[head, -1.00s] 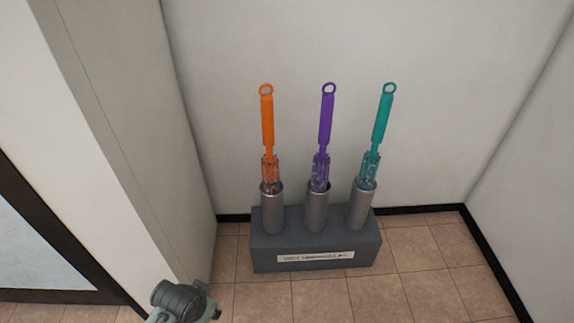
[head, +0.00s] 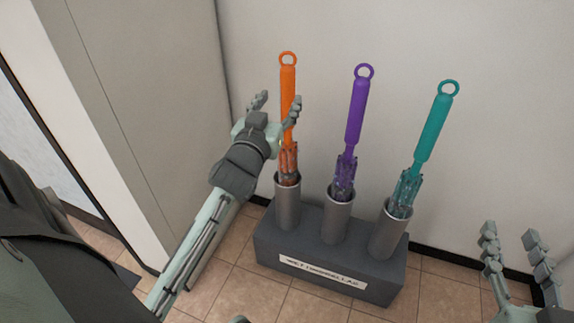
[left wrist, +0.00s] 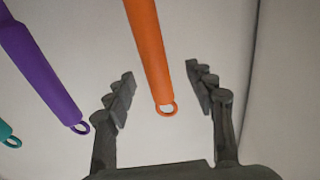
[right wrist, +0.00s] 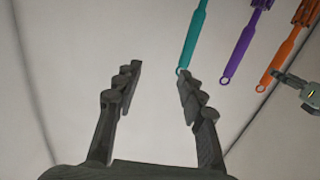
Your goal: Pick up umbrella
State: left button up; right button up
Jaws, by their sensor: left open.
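Three umbrellas stand upright in the metal tubes of a grey stand (head: 380,285): an orange one (head: 287,82), a purple one (head: 357,108) and a teal one (head: 433,128). My left gripper (head: 279,102) is open at the orange umbrella's handle. In the left wrist view, the orange handle (left wrist: 150,45) shows between the spread fingers, with its ring end towards the palm. It is not gripped, and I cannot tell whether a finger touches it. My right gripper (head: 512,238) is open and empty, to the right of the stand. The teal handle (right wrist: 190,40) shows beyond its right finger.
A white wall (head: 500,60) stands close behind the stand. A pale pillar (head: 150,110) stands to the left of it, near my left arm. The tiled floor (head: 440,295) is clear at the stand's right.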

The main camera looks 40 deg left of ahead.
aim_at(286, 95)
pick_arm(q)
jog(key=x, duration=0.4)
jog(key=shift+w+d, duration=0.15)
jog(key=shift+d, duration=0.15)
jog(key=shift+w+a, duration=0.2)
jog(key=shift+w, duration=0.25)
grip_shut()
pick_arm(e)
jog(key=shift+w+a+r+t+y, duration=0.1)
jog(key=shift+r+t+y, duration=0.1)
jog(key=shift+r, duration=0.2)
jog(key=shift+a+r+t+y, duration=0.1)
jog(key=shift+r+t, duration=0.1)
jog(key=shift+r, duration=0.2)
